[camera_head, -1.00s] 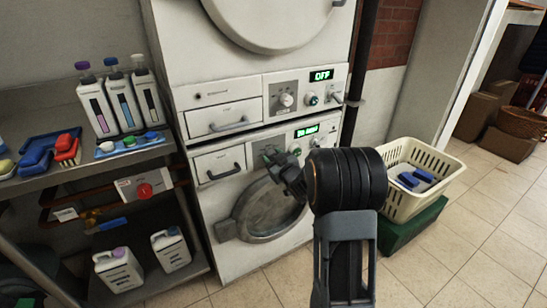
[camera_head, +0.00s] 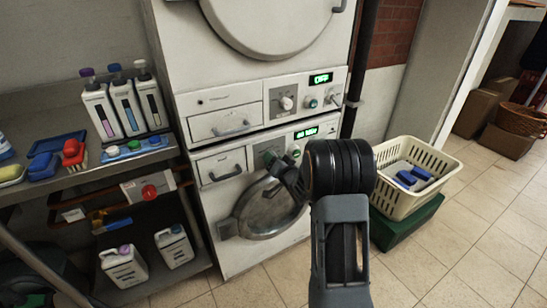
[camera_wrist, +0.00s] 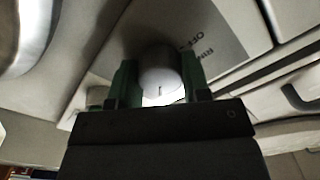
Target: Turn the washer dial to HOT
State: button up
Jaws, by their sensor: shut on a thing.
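The lower white washer (camera_head: 217,200) has a round door, a drawer and a small green lit display (camera_head: 306,132), whose text is too small to read surely. My gripper (camera_head: 271,158) is at the washer's control panel, left of the display, and hides the dial in the head view. In the wrist view, the pale round dial (camera_wrist: 160,82) with a short dark mark sits between the green fingers of my gripper (camera_wrist: 160,72), which are shut on its sides. Upside-down lettering, apparently OFF, shows on the grey panel beside it.
An upper machine (camera_head: 235,75) with a display stands over the washer. At left, a metal shelf holds bottles (camera_head: 125,105), brushes and jugs (camera_head: 124,264). At right, a cream basket (camera_head: 412,200) stands on a green crate (camera_head: 405,232). Tiled floor is open at lower right.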

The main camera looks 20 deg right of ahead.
jog(key=m+p, duration=0.2)
jog(key=m, duration=0.4)
jog(key=shift+r, duration=0.1)
jog(key=shift+m, duration=0.4)
dwell(0.3)
jog(key=o, duration=0.9)
jog(key=s, duration=0.4)
jog(key=s+d+p, duration=0.1)
jog(key=s, duration=0.8)
jog(key=shift+s+d+p, duration=0.3)
jog(key=shift+s+p, duration=0.05)
